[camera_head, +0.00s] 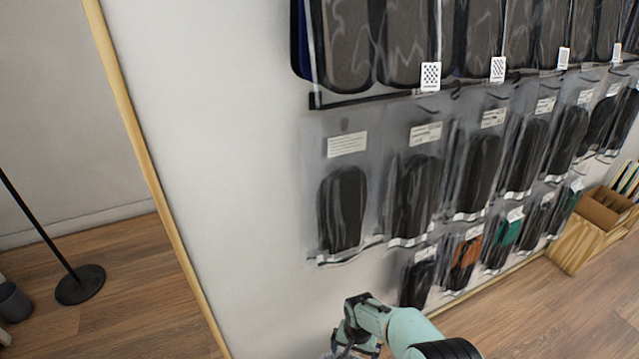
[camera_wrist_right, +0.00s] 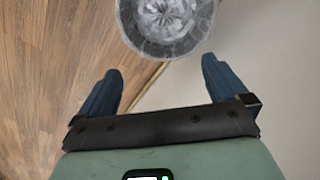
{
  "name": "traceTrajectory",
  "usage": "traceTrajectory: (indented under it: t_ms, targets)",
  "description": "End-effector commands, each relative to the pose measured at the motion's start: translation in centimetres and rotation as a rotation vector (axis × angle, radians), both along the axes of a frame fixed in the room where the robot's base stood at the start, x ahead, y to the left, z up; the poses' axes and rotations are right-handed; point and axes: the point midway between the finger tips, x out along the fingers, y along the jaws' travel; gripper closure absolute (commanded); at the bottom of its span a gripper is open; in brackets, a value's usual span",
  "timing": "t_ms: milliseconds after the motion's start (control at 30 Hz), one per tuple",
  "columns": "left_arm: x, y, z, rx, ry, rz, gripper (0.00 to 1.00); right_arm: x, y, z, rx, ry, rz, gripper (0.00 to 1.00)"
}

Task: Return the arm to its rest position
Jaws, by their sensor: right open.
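My right gripper (camera_head: 350,346) is at the bottom of the head view, in front of the white wall and below the hanging packets. In the right wrist view the right gripper (camera_wrist_right: 160,66) is open, its two dark blue fingers wide apart with nothing between them. Beyond the fingertips, at the top of the wrist view, is a round, grey, glass-like object (camera_wrist_right: 168,22), partly cut off. I cannot tell what it rests on. My left gripper is not in view.
Rows of black insoles in clear packets (camera_head: 342,210) hang on the wall. A wooden box (camera_head: 575,248) stands on the floor at right. A black stand base (camera_head: 80,285) is at far left. The wooden floor (camera_head: 140,300) at left is mostly clear.

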Motion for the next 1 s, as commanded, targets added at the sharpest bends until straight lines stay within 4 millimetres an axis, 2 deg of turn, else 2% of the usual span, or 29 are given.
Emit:
traceTrajectory:
  t_ms: [67,167,267,400,467,600,700,833,1000]
  targets:
    - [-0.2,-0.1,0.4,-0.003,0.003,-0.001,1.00,-0.5,-0.1,-0.1,0.004,0.006,0.003,0.00]
    - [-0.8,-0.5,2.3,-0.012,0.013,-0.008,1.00,-2.4,-0.6,-0.5,0.025,0.025,0.016,0.00]
    - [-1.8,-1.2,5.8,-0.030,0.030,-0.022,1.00,-6.2,-1.2,-0.8,0.068,0.052,0.041,0.00]
    - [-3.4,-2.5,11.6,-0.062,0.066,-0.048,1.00,-13.4,-1.8,-0.5,0.153,0.080,0.069,0.00]
    - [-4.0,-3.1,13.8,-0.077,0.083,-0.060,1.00,-16.5,-1.8,-0.1,0.187,0.087,0.078,0.00]
    - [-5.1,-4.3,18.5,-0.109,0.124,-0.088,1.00,-23.6,-1.3,2.1,0.256,0.098,0.082,0.00]
    - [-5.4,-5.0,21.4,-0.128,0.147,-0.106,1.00,-27.5,-0.7,4.5,0.292,0.094,0.081,0.00]
    - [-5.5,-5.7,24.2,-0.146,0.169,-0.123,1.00,-30.5,0.0,7.4,0.319,0.084,0.082,0.00]
    - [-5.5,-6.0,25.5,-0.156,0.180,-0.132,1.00,-32.1,0.5,9.1,0.330,0.072,0.085,0.00]
